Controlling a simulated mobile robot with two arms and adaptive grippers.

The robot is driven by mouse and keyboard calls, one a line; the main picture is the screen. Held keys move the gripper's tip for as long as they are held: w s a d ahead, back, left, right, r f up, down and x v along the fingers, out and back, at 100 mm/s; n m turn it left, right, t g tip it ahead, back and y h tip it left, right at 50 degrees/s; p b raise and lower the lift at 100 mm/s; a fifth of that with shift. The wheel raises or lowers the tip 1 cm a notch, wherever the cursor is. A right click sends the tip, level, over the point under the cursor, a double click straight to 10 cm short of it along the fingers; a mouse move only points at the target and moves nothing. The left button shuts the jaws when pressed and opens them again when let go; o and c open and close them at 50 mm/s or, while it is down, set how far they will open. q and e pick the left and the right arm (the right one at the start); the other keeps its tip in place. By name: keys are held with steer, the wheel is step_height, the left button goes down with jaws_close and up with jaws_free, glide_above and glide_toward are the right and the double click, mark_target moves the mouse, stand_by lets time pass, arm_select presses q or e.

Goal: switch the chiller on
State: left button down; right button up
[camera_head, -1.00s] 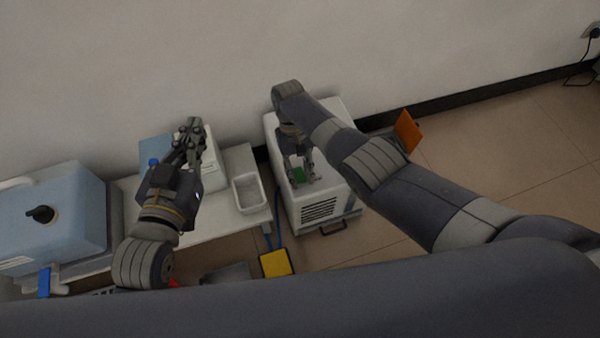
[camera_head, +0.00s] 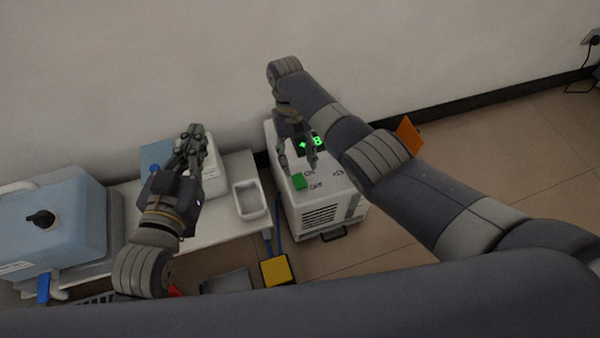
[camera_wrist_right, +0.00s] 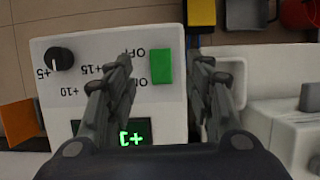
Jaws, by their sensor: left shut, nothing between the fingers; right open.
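The chiller (camera_head: 325,211) is a white box on the floor with a front grille. On its top are a green switch (camera_head: 299,182) beside ON and OFF lettering and a dark display with lit green characters (camera_head: 317,141). In the right wrist view the green switch (camera_wrist_right: 161,67), a black knob (camera_wrist_right: 59,58) and the lit display (camera_wrist_right: 133,133) show. My right gripper (camera_head: 299,172) is open above the chiller top, its fingers near the switch; in the wrist view (camera_wrist_right: 165,62) they are on either side of it. My left gripper (camera_head: 193,132) is shut and empty, over the bench.
A white bench (camera_head: 228,226) at left holds a white tray (camera_head: 250,200) and a white device. A blue box (camera_head: 52,225) with a black knob stands further left. A yellow block (camera_head: 276,270) lies before the chiller. An orange plate (camera_head: 410,134) is at right. Floor is free at right.

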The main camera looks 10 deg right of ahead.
steer(key=v, duration=0.5)
stand_by(0.4)
